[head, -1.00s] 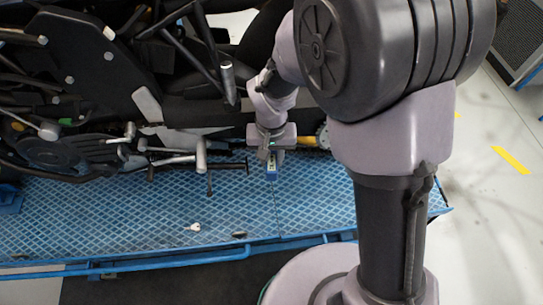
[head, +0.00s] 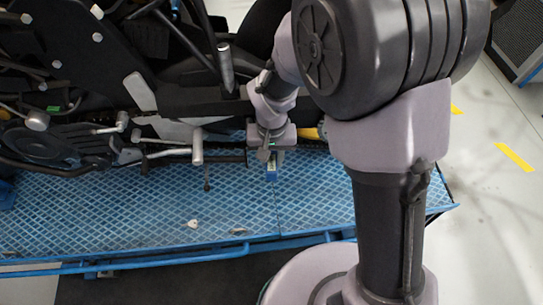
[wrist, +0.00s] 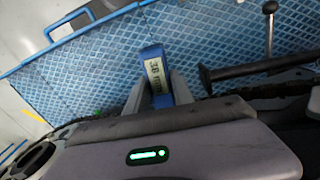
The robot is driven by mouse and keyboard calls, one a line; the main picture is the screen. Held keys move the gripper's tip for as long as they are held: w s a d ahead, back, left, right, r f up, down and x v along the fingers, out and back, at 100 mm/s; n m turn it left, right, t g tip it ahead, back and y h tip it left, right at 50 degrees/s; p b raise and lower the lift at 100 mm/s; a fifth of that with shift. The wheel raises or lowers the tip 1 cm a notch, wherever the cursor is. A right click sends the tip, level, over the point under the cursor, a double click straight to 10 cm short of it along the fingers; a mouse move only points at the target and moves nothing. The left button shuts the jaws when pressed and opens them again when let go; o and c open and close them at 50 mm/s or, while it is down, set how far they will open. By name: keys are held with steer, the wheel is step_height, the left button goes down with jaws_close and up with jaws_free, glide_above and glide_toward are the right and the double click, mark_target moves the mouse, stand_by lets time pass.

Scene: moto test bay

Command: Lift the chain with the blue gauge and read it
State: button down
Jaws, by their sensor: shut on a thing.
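My gripper (head: 270,158) is shut on the blue gauge (head: 271,173), low beside the motorcycle and above the blue platform. In the wrist view, the gauge (wrist: 153,68) sits between the fingers of my gripper (wrist: 157,92). Its pale display faces the camera and appears to show "38 mm"; the small, turned characters are hard to be sure of. The chain (wrist: 284,86) seems to be the dark strip along the bike's underside in the wrist view. My wrist hides whether the gauge touches it.
The motorcycle (head: 100,75) fills the back left, with pegs and levers (head: 197,148) sticking out near my gripper. The blue mesh platform (head: 120,220) has a raised rail (head: 150,259) at its front. A small pale object (head: 193,223) lies on it.

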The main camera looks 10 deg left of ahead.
steer(key=shift+s+f, duration=0.1)
steer(key=s+d+b, duration=0.2)
steer(key=s, duration=0.5)
steer(key=shift+s, duration=0.3)
stand_by(0.4)
